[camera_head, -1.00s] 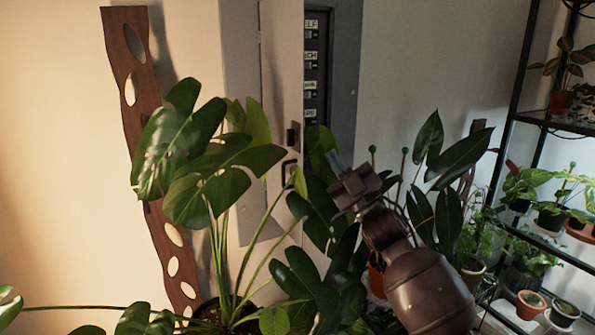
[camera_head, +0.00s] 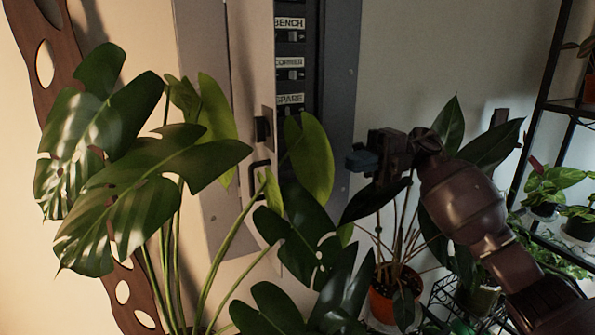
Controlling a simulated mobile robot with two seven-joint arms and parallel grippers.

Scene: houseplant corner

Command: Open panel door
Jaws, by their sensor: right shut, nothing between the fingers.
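The panel door (camera_head: 251,70) stands partly open on the grey wall panel (camera_head: 341,90). Its dark latch (camera_head: 262,130) and dark pull handle (camera_head: 258,178) are on the door's right side. To the right of the door, the open gap shows a dark strip of labelled switches (camera_head: 290,62), with labels reading BENCH, CORNER and SPARE. My right gripper (camera_head: 362,160) is shut and empty, to the right of the door and apart from the handle, by the panel's right edge. Leaves hide the lower part of the door and panel. My left gripper is not in view.
A large monstera (camera_head: 140,170) spreads across the left and lower middle, in front of the panel. A potted plant (camera_head: 392,295) stands below my right gripper. A black shelf (camera_head: 545,120) with plants is at the right. Bare wall lies above the gripper.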

